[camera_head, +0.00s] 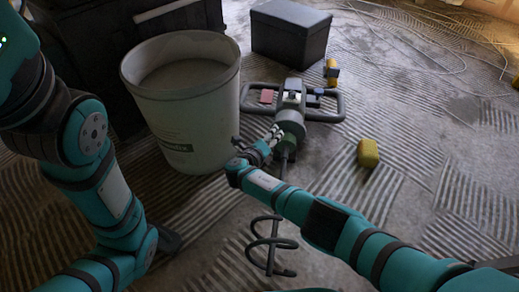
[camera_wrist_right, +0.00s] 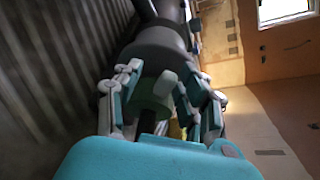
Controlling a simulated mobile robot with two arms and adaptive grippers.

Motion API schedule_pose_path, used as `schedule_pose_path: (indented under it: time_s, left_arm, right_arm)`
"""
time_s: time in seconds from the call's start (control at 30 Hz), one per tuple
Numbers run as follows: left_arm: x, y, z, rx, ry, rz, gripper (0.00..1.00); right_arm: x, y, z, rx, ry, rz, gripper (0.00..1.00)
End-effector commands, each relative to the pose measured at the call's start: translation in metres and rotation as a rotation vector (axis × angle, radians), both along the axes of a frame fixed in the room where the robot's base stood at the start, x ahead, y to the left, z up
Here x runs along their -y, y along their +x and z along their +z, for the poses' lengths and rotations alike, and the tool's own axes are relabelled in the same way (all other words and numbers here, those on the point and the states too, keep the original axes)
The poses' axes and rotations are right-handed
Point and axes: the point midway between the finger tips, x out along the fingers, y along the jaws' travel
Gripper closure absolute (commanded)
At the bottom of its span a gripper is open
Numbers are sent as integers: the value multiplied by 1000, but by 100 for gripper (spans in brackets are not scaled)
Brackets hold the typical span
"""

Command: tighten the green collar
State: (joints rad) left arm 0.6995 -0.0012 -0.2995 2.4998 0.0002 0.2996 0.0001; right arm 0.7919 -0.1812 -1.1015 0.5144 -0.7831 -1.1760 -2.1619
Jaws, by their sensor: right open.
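A mixer (camera_head: 291,100) with a looped dark handle lies on the floor, its spiral paddle (camera_head: 272,245) toward me. The green collar (camera_head: 291,128) is at the lower end of its body, above the shaft. In the right wrist view the green collar (camera_wrist_right: 152,96) shows between the fingers of my right gripper (camera_wrist_right: 160,92). In the head view my right gripper (camera_head: 268,140) is at the collar's left side. It is open, with fingers on both sides of the collar; I cannot tell whether they touch it.
A large pale bucket (camera_head: 187,105) stands close to the left of the mixer. A dark box (camera_head: 290,32) stands behind it. A yellow sponge-like block (camera_head: 368,153) and a small yellow item (camera_head: 331,72) lie to the right. The floor at right is mostly clear, with thin cables farther back.

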Motion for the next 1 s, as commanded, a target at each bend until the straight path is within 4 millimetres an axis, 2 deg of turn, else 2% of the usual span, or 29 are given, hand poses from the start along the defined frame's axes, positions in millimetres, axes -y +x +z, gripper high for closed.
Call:
schedule_pose_path:
  time_s: [0.5, 0.7, 1.0]
  left_arm:
    - [0, 0, 0, 2, 2, 0, 60]
    - [0, 0, 0, 2, 2, 0, 60]
    - [0, 0, 0, 2, 2, 0, 60]
  right_arm:
    - [-44, -74, 20, -4, 2, 1, 60]
    - [-50, -85, 23, -4, 2, -2, 60]
    - [-50, -85, 24, -4, 3, -3, 60]
